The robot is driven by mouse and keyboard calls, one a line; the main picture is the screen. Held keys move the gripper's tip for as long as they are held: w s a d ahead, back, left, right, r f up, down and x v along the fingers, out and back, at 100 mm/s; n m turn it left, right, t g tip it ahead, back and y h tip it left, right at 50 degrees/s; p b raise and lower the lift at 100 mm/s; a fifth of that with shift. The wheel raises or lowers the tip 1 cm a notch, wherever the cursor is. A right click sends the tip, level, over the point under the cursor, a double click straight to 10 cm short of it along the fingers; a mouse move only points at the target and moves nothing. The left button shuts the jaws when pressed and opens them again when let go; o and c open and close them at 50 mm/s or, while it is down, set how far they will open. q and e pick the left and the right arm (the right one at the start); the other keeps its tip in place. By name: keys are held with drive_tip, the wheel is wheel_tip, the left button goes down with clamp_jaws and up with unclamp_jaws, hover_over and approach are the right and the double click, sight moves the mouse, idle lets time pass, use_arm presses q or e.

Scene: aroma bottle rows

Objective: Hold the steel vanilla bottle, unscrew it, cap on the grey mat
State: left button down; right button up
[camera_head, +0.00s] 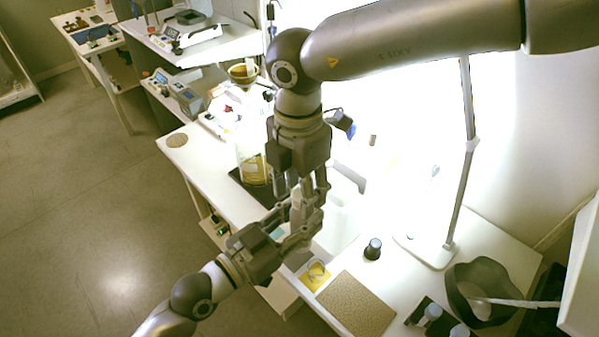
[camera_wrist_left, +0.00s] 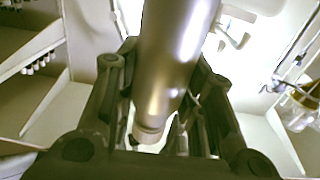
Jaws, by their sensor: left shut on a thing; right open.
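My left gripper (camera_head: 300,222) comes in from the lower left and is shut on the steel bottle. In the left wrist view the bottle (camera_wrist_left: 172,60) is a smooth, shiny metal cylinder between the fingers (camera_wrist_left: 160,110), with a narrower ringed end low in the picture. In the head view the bottle is mostly hidden by both grippers. My right gripper (camera_head: 303,188) points down from above, open, its fingers at the bottle's upper end; I cannot tell whether they touch it.
A brown textured mat (camera_head: 356,303) and a yellow card (camera_head: 315,275) lie near the front edge. A small dark bottle (camera_head: 373,249), a lamp stand (camera_head: 430,248) and a black ring-shaped bowl (camera_head: 482,290) stand right. A glass vessel (camera_head: 252,165) stands behind on a dark mat.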

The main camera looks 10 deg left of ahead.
drive_tip(key=shift+f, duration=0.25)
drive_tip(key=shift+c, duration=0.2)
